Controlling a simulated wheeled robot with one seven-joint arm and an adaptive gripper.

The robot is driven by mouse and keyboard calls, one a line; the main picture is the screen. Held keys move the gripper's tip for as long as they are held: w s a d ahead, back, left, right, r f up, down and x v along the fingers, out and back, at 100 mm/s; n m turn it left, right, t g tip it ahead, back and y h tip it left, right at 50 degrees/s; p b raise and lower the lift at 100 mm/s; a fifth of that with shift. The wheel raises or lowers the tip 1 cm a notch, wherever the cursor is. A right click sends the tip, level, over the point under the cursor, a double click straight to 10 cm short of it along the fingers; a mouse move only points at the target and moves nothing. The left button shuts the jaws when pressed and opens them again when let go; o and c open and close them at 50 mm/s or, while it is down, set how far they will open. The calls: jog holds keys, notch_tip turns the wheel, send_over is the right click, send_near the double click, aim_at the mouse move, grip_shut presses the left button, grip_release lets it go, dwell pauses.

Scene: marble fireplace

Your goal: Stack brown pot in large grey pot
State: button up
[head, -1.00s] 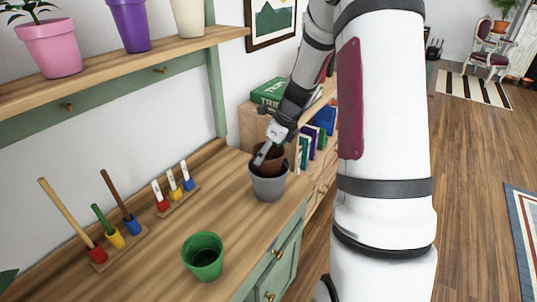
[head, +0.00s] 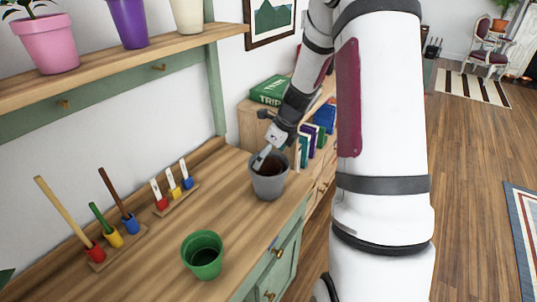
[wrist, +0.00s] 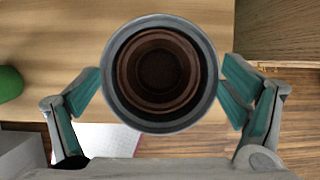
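The large grey pot (head: 269,188) stands upright on the wooden bench top near its right edge. The brown pot (wrist: 158,72) sits down inside it, and the wrist view shows its round rims nested within the grey rim (wrist: 160,128). In the head view only a dark brown inside shows below the grey rim. My gripper (head: 266,155) is above the pots at the grey rim. In the wrist view its two fingers are spread wide on either side of the grey pot, with nothing held between them.
A green pot (head: 203,262) stands on the bench in front, with small garden tools in a rack (head: 118,245) at left. A shelf (head: 130,62) with pots is above. Books (head: 312,140) are on a bookcase behind. The bench middle is clear.

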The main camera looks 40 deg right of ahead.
jog(key=shift+r, duration=0.1)
jog(key=w+p+v, duration=0.1)
jog(key=p+v, duration=0.1)
jog(key=v, duration=1.1)
jog(key=s+a+r+n, duration=0.3)
jog(key=a+r+n, duration=0.3)
jog(key=a+n, duration=0.15)
jog(key=s+a+r+n, duration=0.2)
jog(key=s+a+n, duration=0.6)
jog(key=s+n, duration=0.3)
jog(key=s+a+r+n+h, duration=0.1)
jog(key=s+a+r+n, duration=0.1)
jog(key=s+a+n, duration=0.6)
jog(key=s+n, duration=0.3)
jog(key=n, duration=0.2)
jog(key=shift+r+h, duration=0.2)
jog(key=shift+h, duration=0.1)
jog(key=shift+n, duration=0.25)
